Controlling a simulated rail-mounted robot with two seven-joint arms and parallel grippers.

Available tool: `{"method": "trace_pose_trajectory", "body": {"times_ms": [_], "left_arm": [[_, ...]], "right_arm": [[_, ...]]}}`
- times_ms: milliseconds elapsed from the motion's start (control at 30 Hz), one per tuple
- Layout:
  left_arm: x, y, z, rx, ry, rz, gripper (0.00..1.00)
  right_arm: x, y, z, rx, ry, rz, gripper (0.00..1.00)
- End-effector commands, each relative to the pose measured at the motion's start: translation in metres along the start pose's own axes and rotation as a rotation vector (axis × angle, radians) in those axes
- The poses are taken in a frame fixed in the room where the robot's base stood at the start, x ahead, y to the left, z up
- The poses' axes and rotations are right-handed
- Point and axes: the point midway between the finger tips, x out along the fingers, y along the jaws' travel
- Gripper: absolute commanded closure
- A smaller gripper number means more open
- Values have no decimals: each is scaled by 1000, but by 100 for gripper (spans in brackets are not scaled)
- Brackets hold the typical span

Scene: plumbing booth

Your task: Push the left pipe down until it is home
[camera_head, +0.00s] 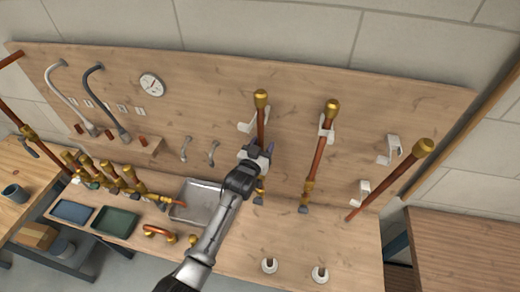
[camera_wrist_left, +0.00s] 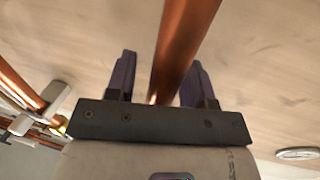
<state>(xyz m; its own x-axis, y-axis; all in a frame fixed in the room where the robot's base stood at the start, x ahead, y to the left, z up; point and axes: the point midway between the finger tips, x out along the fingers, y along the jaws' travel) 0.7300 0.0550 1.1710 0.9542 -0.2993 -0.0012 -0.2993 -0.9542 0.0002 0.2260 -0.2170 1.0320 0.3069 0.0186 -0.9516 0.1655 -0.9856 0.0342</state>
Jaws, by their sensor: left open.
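The left copper pipe (camera_head: 261,122) stands upright against the wooden back board, with a brass cap on its top end and a white clip beside it. Its lower end is partly hidden by my arm, above a brass fitting (camera_head: 259,185). My left gripper (camera_head: 262,151) is at the pipe's middle part. In the left wrist view the pipe (camera_wrist_left: 182,45) runs between the two open fingers of the gripper (camera_wrist_left: 158,80), with gaps visible at the sides. I cannot tell how far the pipe sits in the fitting. My right gripper is not in view.
A second capped pipe (camera_head: 323,140) stands to the right, and a third (camera_head: 400,175) leans further right. A metal tray (camera_head: 199,201), brass valves (camera_head: 110,172) and a copper elbow (camera_head: 159,233) lie left of my arm. Two white floor-type flanges (camera_head: 319,274) are on the bench front.

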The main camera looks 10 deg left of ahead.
Motion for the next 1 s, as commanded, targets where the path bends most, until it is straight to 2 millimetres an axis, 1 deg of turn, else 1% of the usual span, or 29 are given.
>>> {"method": "trace_pose_trajectory", "body": {"times_ms": [167,267,700,900,1000], "left_arm": [[-10,0,0,0,1,0,52],[-24,0,1,0,0,0,52],[-100,0,2,0,-1,0,52],[-124,0,1,1,-2,0,52],[-131,0,1,0,-2,0,52]], "right_arm": [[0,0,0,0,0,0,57],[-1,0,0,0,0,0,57],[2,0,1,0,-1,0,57],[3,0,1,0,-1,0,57],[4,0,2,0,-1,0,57]]}}
